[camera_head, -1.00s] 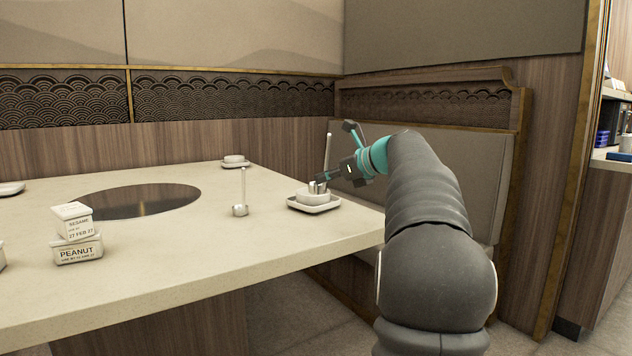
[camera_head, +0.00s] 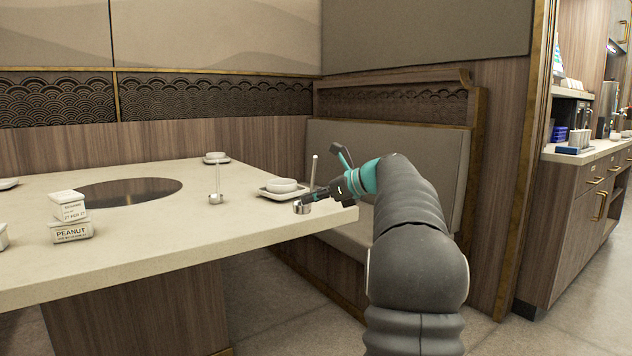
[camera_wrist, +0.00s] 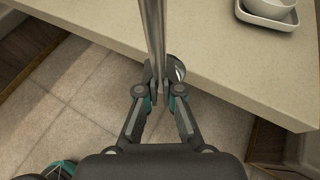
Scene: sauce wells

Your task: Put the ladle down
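My gripper (camera_head: 318,194) is shut on the upright ladle, whose thin handle (camera_head: 315,168) rises above the fingers and whose steel cup (camera_head: 301,207) hangs below them. The ladle is by the table's right corner, in front of the white bowl. In the wrist view the ladle handle (camera_wrist: 153,35) runs between the two fingertips (camera_wrist: 159,92), and part of the cup (camera_wrist: 178,70) shows behind them at the table edge. I cannot tell whether the cup touches the tabletop. A second ladle (camera_head: 215,197) stands upright on the table to the left.
The white bowl (camera_head: 282,185) sits on a square saucer (camera_head: 268,194) behind the held ladle. Stacked label boxes (camera_head: 73,232) stand at the left, near a dark round cooktop (camera_head: 130,192). The table (camera_head: 170,245) is bare in front. A bench (camera_head: 410,165) stands behind.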

